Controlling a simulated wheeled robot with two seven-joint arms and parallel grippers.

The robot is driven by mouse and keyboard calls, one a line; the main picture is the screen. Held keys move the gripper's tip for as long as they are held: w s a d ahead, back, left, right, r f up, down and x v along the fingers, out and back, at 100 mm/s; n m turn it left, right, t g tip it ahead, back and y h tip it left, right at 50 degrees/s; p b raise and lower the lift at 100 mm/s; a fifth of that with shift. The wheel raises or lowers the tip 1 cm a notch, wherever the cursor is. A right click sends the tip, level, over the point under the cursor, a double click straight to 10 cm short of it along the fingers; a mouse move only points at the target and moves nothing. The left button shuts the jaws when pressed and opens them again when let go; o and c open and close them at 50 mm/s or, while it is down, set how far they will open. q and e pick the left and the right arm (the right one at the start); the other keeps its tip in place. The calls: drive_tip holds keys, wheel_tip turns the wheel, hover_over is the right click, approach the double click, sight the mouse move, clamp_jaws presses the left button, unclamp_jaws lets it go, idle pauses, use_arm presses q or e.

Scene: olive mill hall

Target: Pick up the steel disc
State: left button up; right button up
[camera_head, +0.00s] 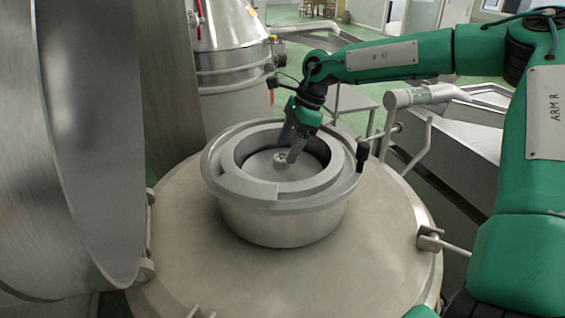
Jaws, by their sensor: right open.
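The steel disc (262,168) lies inside a round steel housing (245,215) that stands on a wide steel lid. A small knob (281,157) sits at the disc's centre. My right gripper (289,158) reaches down into the housing from above, its fingertips at the knob. It is open; I cannot tell whether the fingers touch the knob. The gripper hides part of the disc's right side. My left gripper is not in view.
A large curved steel cover (90,130) stands raised at the left. A steel vessel (230,45) stands behind. Clamps (430,240) stick out at the lid's edge, and a pipe with a handle (415,97) rises at the right. A steel trough (470,140) lies at the right.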

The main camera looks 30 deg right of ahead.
sight(282, 165)
drive_tip(key=shift+p+x, duration=0.4)
drive_tip(key=shift+x, duration=0.95)
drive_tip(key=c, duration=1.3)
drive_tip(key=shift+c, duration=0.3)
drive_tip(key=shift+r, duration=0.15)
